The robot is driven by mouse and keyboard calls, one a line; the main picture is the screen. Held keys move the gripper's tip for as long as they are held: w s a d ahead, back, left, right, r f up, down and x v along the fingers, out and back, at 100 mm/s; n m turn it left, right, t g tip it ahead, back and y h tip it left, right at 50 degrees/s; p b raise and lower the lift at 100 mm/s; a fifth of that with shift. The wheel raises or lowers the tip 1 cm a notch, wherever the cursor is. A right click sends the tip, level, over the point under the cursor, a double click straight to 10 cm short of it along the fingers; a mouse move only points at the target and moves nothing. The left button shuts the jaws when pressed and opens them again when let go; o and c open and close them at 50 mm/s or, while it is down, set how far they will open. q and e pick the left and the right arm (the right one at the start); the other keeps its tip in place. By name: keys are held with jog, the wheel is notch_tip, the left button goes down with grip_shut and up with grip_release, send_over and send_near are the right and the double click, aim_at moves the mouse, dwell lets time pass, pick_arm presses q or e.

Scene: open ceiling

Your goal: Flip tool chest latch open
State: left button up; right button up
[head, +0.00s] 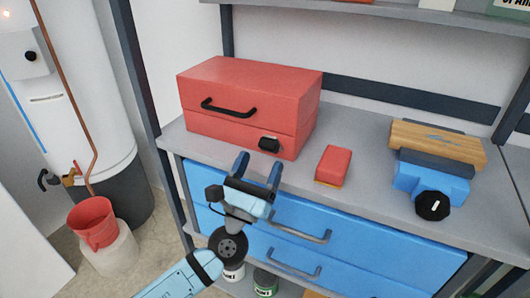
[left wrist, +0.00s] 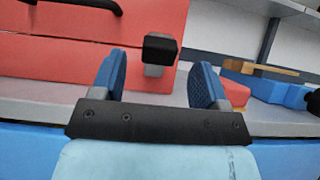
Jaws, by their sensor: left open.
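The red tool chest (head: 240,88) stands on the grey workbench with its lid down and a black handle (head: 228,108) on its front. Its latch (head: 269,144), a small black piece, sits at the lower right of the front. My left gripper (head: 257,168) is open and empty, just in front of the chest and below the latch. In the left wrist view the latch (left wrist: 160,48) appears between and beyond the two blue fingers of my left gripper (left wrist: 160,82), apart from them. My right gripper is not in view.
A red block (head: 333,164) lies right of the chest. A blue vise (head: 428,182) holding a wooden piece (head: 437,142) stands farther right. Blue drawers (head: 350,245) with grey handles are below the grey bench top (head: 375,130). A red bucket (head: 93,222) stands at left.

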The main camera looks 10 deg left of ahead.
pick_arm(q)
jog(key=v, duration=1)
jog(key=shift+b, duration=0.45)
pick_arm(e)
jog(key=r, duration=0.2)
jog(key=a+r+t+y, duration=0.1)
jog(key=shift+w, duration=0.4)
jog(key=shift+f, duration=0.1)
